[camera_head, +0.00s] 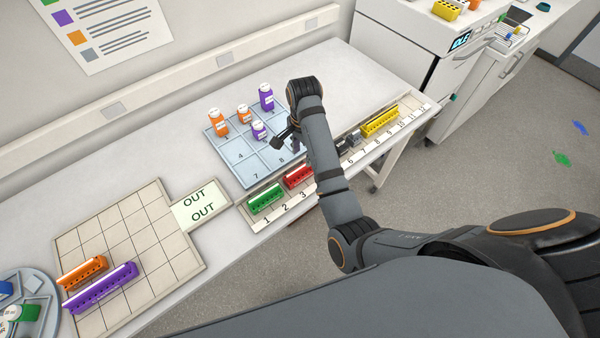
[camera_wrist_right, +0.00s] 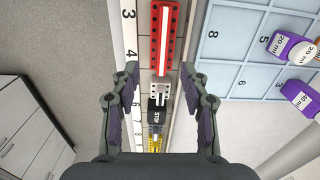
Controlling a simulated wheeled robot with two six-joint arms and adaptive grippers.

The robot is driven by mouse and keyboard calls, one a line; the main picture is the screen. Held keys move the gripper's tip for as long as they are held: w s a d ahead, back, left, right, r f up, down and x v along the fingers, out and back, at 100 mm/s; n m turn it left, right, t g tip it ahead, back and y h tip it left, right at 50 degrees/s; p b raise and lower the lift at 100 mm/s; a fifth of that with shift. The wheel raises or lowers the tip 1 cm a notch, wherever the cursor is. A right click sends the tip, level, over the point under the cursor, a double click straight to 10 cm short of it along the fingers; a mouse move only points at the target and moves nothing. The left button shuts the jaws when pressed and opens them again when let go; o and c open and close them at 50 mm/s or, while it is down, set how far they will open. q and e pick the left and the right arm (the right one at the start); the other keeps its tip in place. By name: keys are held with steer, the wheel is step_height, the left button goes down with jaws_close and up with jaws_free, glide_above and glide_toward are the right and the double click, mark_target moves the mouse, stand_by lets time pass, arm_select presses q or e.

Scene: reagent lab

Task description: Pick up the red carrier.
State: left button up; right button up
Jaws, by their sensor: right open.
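The red carrier (camera_head: 298,177) sits on the numbered strip in the head view, near slot 3, beside the green carrier; my right arm hides part of its right end. In the right wrist view, the red carrier (camera_wrist_right: 154,45) with a white stripe runs lengthwise at the top, beyond the fingertips. My right gripper (camera_head: 287,139) is over the blue tray's edge in the head view. In the wrist view, my right gripper (camera_wrist_right: 162,78) is open, its fingers either side of the strip's line, nothing between them touching. My left gripper is out of view.
The green carrier (camera_head: 265,198) stands left of the red one. A grey piece and black STOP block (camera_wrist_right: 157,113) and the yellow carrier (camera_head: 380,121) lie along the strip. Bottles stand on the blue tray (camera_head: 226,158). Orange (camera_head: 84,272) and purple (camera_head: 100,289) carriers lie on the left grid.

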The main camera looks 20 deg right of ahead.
mark_target(300, 167)
steer(key=shift+w+a+r, duration=0.25)
steer(key=shift+w+a, duration=0.05)
steer(key=shift+a, duration=0.05)
step_height(300, 167, down, 5)
steer(key=shift+s+d+r+p, duration=0.15)
steer(key=shift+p, duration=0.6)
steer(key=shift+f, duration=0.2)
step_height(300, 167, down, 5)
steer(key=shift+r+p, duration=0.1)
steer(key=shift+p, duration=1.05)
steer(key=shift+f, duration=0.25)
steer(key=c, duration=0.9)
steer(key=shift+r, duration=0.1)
